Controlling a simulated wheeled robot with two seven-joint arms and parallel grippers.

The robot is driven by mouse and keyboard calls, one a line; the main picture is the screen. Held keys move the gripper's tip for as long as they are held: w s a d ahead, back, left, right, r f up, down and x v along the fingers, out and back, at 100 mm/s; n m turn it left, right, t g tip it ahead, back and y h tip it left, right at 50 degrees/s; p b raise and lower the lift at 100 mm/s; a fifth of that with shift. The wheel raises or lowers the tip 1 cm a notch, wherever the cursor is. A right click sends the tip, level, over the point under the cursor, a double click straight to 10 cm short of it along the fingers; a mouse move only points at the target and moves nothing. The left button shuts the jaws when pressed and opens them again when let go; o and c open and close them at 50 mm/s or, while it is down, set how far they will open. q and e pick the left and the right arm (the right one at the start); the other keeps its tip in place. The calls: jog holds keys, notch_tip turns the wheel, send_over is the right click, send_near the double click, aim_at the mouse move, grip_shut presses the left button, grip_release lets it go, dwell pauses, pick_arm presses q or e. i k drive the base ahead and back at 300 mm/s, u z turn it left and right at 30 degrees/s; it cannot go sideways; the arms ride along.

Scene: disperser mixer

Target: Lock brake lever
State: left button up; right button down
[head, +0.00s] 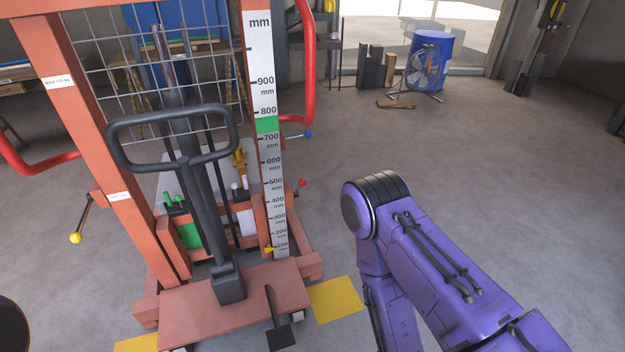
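An orange-red stacker lift (225,290) fills the left half of the head view. No lever is marked as the brake. A black pedal-like lever (274,312) rises from the base's front right, its flat foot low by a wheel. Other levers end in a yellow knob (75,238) on the left, and a red knob (302,182) and a blue knob (308,134) on the right. My purple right arm comes in from the lower right and bends down right of the base; its gripper is out of view. My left gripper is not in view.
A black loop handle (125,160) stands in front of the mast and mesh. Red curved bars (311,60) stick out at both sides. Yellow floor patches (337,299) lie by the base. A blue barrel (441,52) and fan (424,74) stand far back. The floor at right is clear.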

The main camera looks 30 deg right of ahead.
aim_at(302, 182)
jog(key=k, duration=1.1)
jog(key=z, duration=0.45)
jog(key=i, duration=0.5)
jog(key=z, duration=0.85)
jog(key=i, duration=0.95)
jog(key=u, duration=0.7)
jog(key=i, duration=0.95)
jog(key=u, duration=0.9)
